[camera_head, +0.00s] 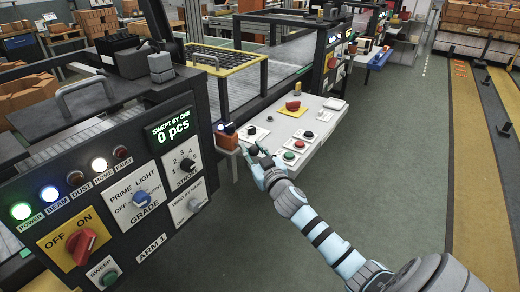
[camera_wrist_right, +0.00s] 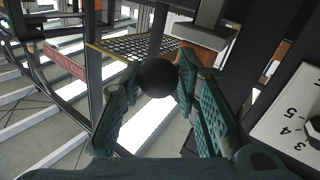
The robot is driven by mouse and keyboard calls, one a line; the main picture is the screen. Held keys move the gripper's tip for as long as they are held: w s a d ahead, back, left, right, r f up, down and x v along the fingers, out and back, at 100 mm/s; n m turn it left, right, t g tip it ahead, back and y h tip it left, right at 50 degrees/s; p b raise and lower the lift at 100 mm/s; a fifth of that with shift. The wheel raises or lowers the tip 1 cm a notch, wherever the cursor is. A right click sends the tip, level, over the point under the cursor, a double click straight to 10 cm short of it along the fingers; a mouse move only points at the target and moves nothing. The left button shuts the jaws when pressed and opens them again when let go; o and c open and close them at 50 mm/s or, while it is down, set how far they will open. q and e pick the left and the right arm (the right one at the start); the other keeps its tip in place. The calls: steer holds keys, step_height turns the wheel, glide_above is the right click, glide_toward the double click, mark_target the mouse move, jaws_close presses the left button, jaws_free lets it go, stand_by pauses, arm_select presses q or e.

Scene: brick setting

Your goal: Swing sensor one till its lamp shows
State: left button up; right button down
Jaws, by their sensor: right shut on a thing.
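My right gripper (camera_head: 258,160) reaches in from the lower right, beside the right edge of the ARM 1 panel (camera_head: 150,235). It is shut on a black ball knob (camera_wrist_right: 157,78), which sits between its fingers in the right wrist view. The knob's stem and mount are hidden. An orange block with a grey top (camera_wrist_right: 205,38) stands just beyond the knob. I cannot tell which part is sensor one. On the panel, the POWER lamp (camera_head: 21,211) is green, BEAM (camera_head: 50,193) blue and HOME (camera_head: 99,164) white. DUST (camera_head: 75,178) and FAULT (camera_head: 122,152) look dark. My left gripper is out of view.
The panel's display (camera_head: 171,130) reads "SWEPT BY ONE 0 pcs". A red switch (camera_head: 82,246) sits on the OFF/ON plate. A white control desk (camera_head: 300,125) with several buttons stands just behind my gripper. Yellow-edged mesh (camera_head: 225,58) lies beyond. Open grey floor lies right.

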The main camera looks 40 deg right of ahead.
steer(key=c, duration=1.4)
jaws_free()
steer(key=shift+d, duration=0.15)
steer(key=shift+o, duration=0.6)
steer(key=shift+w+f, duration=0.15)
steer(key=shift+s, duration=0.45)
steer(key=v, duration=1.1)
steer(key=shift+a, duration=0.25)
